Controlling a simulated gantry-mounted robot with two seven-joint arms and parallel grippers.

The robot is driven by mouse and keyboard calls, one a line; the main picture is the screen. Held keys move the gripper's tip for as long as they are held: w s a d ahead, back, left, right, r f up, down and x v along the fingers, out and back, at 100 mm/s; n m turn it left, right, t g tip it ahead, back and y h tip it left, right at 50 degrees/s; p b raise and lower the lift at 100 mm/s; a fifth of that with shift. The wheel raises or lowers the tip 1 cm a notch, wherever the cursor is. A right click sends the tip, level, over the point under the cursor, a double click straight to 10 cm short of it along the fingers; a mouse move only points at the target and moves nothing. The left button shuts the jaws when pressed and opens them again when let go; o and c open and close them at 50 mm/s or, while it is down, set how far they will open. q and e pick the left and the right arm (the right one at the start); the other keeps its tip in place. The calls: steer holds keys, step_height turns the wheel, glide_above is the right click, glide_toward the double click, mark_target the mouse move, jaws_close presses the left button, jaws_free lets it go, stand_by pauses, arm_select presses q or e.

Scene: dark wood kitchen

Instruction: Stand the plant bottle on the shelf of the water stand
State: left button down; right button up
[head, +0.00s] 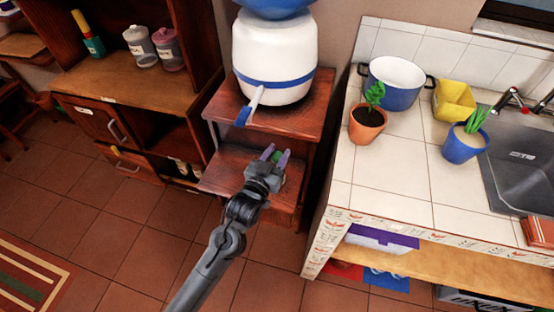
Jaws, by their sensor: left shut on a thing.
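The water stand (318,100) is a wooden stand with a white water dispenser (272,50) on its top. Its lower shelf (226,172) lies under the top board. My left gripper (274,154) is at this shelf, its fingers pointing in over the boards. It is shut on a small green thing, which I take for the plant bottle (276,156). Most of the bottle is hidden by the fingers and wrist, so I cannot tell whether it is upright or touches the shelf. My right gripper is not in view.
The tiled counter (385,185) stands close on the right, with a potted plant (368,125), a blue pot (396,85) and a sink. A wooden cabinet (130,90) with jars stands on the left. The dispenser's tap (243,115) hangs over the stand's front edge.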

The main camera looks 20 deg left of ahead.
arm_select(q)
steer(key=shift+f, duration=0.75)
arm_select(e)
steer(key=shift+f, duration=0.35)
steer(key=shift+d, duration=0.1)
arm_select(q)
steer(key=c, duration=0.7)
jaws_free()
steer(key=shift+f, duration=0.1)
steer(key=shift+o, duration=0.2)
